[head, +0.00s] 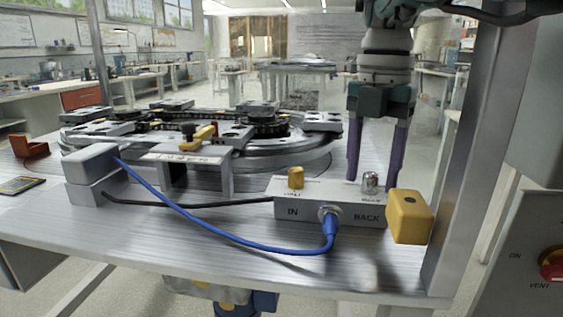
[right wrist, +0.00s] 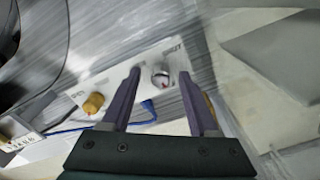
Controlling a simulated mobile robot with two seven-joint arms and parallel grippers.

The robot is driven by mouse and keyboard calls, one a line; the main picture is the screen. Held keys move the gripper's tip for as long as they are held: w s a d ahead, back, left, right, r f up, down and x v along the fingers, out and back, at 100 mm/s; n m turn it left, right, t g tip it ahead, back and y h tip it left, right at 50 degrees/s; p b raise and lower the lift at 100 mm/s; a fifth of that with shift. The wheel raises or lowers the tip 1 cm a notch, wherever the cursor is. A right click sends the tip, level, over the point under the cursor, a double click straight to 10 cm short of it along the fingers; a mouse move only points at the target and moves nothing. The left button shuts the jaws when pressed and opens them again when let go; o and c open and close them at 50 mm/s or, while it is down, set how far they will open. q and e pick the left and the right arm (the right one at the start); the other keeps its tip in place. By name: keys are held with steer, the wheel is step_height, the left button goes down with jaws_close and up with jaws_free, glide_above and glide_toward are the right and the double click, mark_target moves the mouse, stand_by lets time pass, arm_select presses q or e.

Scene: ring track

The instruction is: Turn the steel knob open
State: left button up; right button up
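The steel knob (head: 371,183) stands on top of the grey valve box (head: 300,211), at its right end above the word BACK. It also shows in the right wrist view (right wrist: 160,77), with a small red mark on it. My right gripper (head: 376,181) comes down from above, open, with its two purple fingers apart. In the right wrist view the fingertips (right wrist: 158,79) lie to either side of the steel knob; I see no contact, and how far down they reach is hard to tell. A brass knob (head: 295,178) stands at the box's left end. My left gripper is not in view.
A blue cable (head: 230,238) plugs into the box's front and runs left to a grey block (head: 90,163). A yellow block (head: 409,216) sits at the box's right end, beside a metal post (head: 465,150). The ring track (head: 290,150) lies behind.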

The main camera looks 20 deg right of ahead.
mark_target(372, 174)
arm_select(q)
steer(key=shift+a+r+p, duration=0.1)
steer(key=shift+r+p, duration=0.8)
arm_select(e)
step_height(372, 174, up, 10)
